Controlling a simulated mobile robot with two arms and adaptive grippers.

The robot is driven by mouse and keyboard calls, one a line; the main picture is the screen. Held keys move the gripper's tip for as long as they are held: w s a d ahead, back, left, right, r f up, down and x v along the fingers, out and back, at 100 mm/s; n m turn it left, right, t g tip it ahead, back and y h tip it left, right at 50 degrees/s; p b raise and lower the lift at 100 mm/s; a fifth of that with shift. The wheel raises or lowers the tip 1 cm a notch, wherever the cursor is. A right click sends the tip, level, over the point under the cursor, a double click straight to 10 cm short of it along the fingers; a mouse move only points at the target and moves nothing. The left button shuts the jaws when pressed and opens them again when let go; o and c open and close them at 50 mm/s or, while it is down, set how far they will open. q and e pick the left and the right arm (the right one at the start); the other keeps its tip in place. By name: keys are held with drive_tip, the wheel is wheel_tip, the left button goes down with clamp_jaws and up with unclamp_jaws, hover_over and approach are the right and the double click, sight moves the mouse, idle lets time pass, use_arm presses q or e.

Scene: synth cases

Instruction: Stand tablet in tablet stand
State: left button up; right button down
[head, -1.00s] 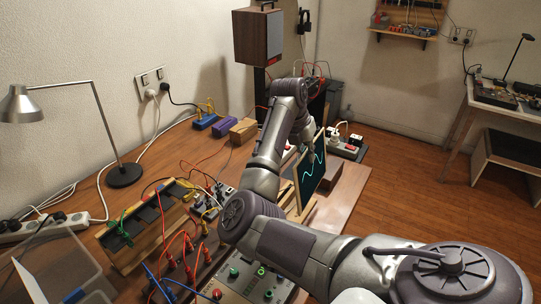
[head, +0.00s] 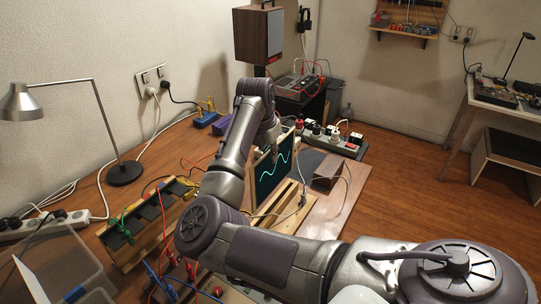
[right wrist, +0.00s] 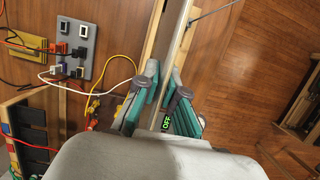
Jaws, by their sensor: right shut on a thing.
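The tablet (head: 272,170), a dark panel with a pale frame and a light wave trace, stands near upright in the head view. My right gripper (head: 276,130) is at its upper edge and shut on it. In the right wrist view the tablet (right wrist: 178,48) shows edge-on as a thin strip between the teal fingers of my right gripper (right wrist: 163,98). A light wooden slatted piece, seemingly the tablet stand (head: 291,207), lies beside and below the tablet. Whether the tablet's lower edge is in a slot is hidden by my arm. My left gripper is not in view.
A lamp (head: 124,173) and a wooden rack (head: 140,240) stand at the left. A power strip (head: 335,138) and a brown block (head: 329,171) are behind and right of the tablet. Loose cables cross the bench. A clear bin (head: 65,265) is at the lower left.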

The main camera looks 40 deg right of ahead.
sight(263, 156)
drive_tip(key=shift+f+b, duration=2.4)
drive_tip(key=shift+f, duration=0.45)
drive_tip(key=shift+b, duration=0.7)
drive_tip(key=shift+f+b, duration=2.05)
drive_tip(key=shift+f, duration=0.35)
drive_tip(key=c, duration=1.2)
unclamp_jaws()
drive_tip(key=shift+f, duration=0.1)
drive_tip(key=v, duration=1.2)
drive_tip(key=shift+s, duration=0.15)
